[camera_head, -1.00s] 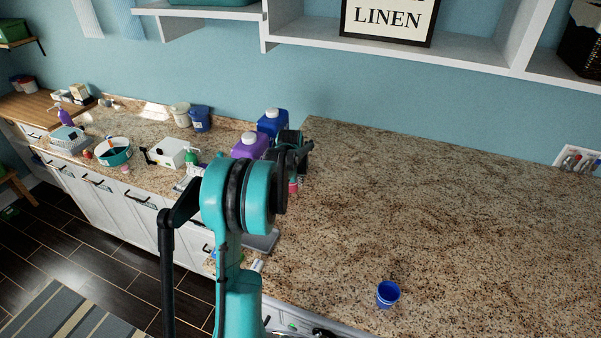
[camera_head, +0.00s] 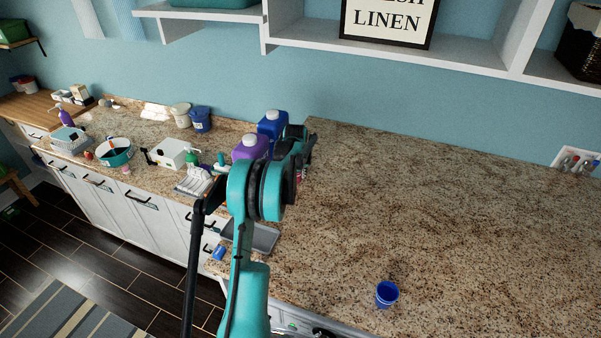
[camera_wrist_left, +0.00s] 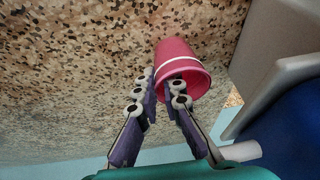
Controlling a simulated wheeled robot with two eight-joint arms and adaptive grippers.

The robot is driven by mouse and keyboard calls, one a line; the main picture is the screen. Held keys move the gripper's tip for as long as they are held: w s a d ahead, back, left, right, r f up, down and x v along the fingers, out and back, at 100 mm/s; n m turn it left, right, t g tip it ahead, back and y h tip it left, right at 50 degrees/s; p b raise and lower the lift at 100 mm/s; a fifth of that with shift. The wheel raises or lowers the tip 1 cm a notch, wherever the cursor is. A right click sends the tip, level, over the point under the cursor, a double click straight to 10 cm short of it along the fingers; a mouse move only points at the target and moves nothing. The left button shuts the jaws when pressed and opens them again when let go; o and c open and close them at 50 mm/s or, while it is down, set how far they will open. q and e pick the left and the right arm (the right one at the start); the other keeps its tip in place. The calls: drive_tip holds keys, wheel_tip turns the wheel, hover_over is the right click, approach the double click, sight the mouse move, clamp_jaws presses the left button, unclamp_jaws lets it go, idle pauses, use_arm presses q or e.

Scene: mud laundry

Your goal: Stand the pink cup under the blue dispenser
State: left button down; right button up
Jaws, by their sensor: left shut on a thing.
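The pink cup (camera_wrist_left: 181,66) with a white band is in my left gripper (camera_wrist_left: 164,90), whose fingers are shut on its wall in the left wrist view. In the head view my left arm hides most of the cup, and the left gripper (camera_head: 300,150) is beside the dispensers. The blue dispenser (camera_head: 271,124) with a white cap stands on the counter near the wall, just left of the gripper. Its blue body also shows close by at the right of the left wrist view (camera_wrist_left: 291,120). My right gripper is not in view.
A purple dispenser (camera_head: 250,148) stands in front of the blue one. A grey tray (camera_head: 262,240) lies near the counter edge. A blue cup (camera_head: 387,293) stands near the front. The granite counter (camera_head: 430,200) to the right is clear.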

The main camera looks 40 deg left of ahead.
use_arm(q)
drive_tip(key=shift+f, duration=0.1)
drive_tip(key=c, duration=2)
unclamp_jaws()
drive_tip(key=shift+c, duration=0.2)
drive_tip(key=o, duration=0.4)
drive_tip(key=shift+f, duration=0.1)
drive_tip(key=shift+c, duration=0.2)
